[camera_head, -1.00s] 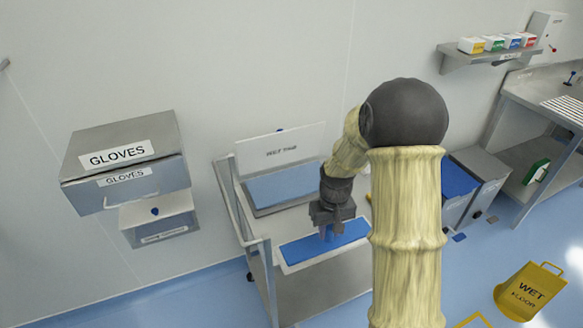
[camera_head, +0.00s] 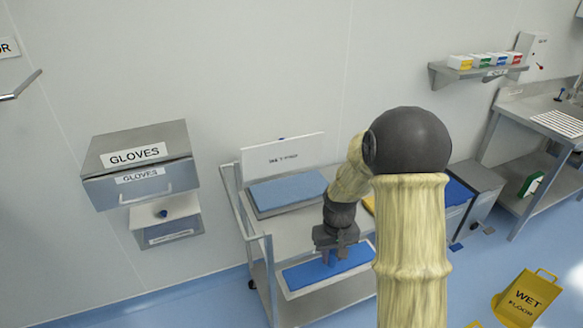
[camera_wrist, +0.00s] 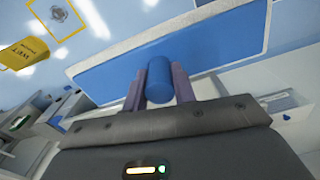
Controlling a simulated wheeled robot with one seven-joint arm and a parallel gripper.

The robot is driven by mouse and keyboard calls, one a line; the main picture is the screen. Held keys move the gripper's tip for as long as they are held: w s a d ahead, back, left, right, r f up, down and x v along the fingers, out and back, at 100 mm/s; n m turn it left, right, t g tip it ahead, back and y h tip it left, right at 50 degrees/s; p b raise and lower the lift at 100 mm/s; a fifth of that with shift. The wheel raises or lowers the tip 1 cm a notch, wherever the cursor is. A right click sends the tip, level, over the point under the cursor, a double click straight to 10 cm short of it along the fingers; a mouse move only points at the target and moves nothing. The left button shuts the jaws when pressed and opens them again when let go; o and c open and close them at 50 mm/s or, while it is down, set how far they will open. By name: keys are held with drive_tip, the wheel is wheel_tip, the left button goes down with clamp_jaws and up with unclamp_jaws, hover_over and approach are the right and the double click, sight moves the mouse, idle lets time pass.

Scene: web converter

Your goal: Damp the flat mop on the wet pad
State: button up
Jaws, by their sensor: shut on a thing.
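The flat mop (camera_head: 312,273) is a long blue pad with a pale edge and a short blue grip post (camera_wrist: 158,78). My gripper (camera_head: 332,255) is shut on that post, and both fingers flank it in the wrist view (camera_wrist: 160,88). The mop hangs level at the cart's front, below the top in the head view. The wet pad (camera_head: 288,191) is a blue rectangle in a shallow grey tray on the cart top, behind a gap from the mop. An upright white sign (camera_head: 283,157) stands behind it. My arm hides part of the cart's right side.
The metal cart (camera_head: 250,235) has a push rail at its left. A gloves box (camera_head: 140,165) is on the wall at left. A yellow wet-floor sign (camera_head: 525,298) stands on the floor at lower right.

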drive_tip(key=shift+s+f, duration=0.2)
drive_tip(key=shift+f, duration=0.5)
wheel_tip(320, 180, down, 19)
drive_tip(key=m+b, duration=0.1)
drive_tip(key=b, duration=0.2)
drive_tip(key=shift+r+m, duration=0.2)
drive_tip(key=shift+m, duration=0.2)
drive_tip(key=shift+w, duration=0.1)
